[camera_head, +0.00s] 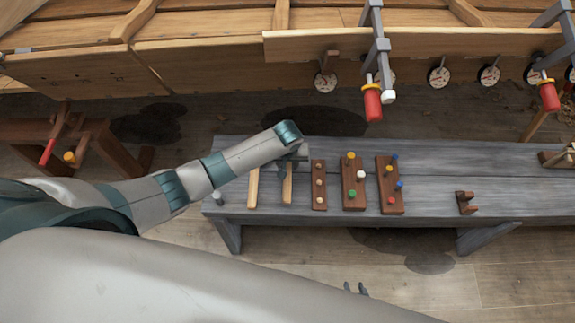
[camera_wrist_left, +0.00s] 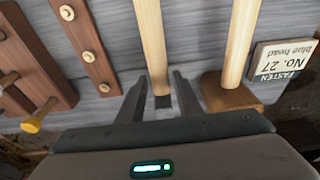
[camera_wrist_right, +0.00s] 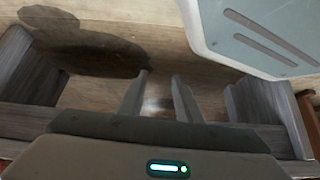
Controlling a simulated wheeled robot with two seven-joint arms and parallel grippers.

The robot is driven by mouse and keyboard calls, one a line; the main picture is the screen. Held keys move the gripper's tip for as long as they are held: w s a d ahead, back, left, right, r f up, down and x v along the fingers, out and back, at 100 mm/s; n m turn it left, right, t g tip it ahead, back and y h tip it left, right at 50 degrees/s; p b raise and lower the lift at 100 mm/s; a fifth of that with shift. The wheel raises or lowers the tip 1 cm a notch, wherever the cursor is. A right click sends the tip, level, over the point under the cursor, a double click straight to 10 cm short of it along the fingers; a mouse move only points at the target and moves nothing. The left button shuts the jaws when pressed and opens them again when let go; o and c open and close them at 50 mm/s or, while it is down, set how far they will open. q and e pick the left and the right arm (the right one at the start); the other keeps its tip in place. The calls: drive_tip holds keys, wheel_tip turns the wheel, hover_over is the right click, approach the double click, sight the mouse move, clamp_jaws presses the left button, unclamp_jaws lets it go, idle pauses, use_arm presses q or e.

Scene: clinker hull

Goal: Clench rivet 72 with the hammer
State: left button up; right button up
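The hammer, a pale wooden handle (camera_head: 287,188) with a dark grey head, lies on the grey bench (camera_head: 440,155); its handle also shows in the left wrist view (camera_wrist_left: 152,40). My left gripper (camera_head: 297,153) is over its head end; in the left wrist view the fingers (camera_wrist_left: 158,98) are open, one on each side of the hammer, with gaps. I cannot tell contact. My right gripper (camera_wrist_right: 158,98) is open and empty above the floor in front of the bench; its tips show low in the head view (camera_head: 355,288). I cannot pick out rivet 72 on the hull (camera_head: 200,60).
A wooden-headed mallet (camera_wrist_left: 228,97) lies beside the hammer. Racks with pegs (camera_head: 319,185) (camera_head: 353,182) (camera_head: 390,185) stand to its right. A card (camera_wrist_left: 284,62) reads "FASTEN No. 27 blue head". Clamps with red handles (camera_head: 372,103) and round dials (camera_head: 438,77) are along the hull edge.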

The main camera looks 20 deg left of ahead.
use_arm(q)
drive_tip(key=shift+w+f, duration=0.1)
drive_tip(key=shift+f, duration=0.55)
use_arm(e)
drive_tip(key=shift+w+a+r, duration=0.5)
drive_tip(key=shift+w+a, duration=0.05)
drive_tip(key=shift+w, duration=0.25)
use_arm(q)
drive_tip(key=shift+c, duration=0.3)
use_arm(e)
drive_tip(key=shift+s, duration=0.2)
use_arm(q)
clamp_jaws()
use_arm(e)
drive_tip(key=shift+d+f, duration=0.1)
drive_tip(key=shift+d, duration=0.2)
drive_tip(key=shift+d, duration=0.15)
drive_tip(key=shift+w+t, duration=0.2)
drive_tip(key=shift+t, duration=0.1)
drive_tip(key=shift+a, duration=0.5)
drive_tip(key=shift+s+d, duration=0.1)
drive_tip(key=shift+s, duration=0.1)
drive_tip(key=shift+d, duration=0.1)
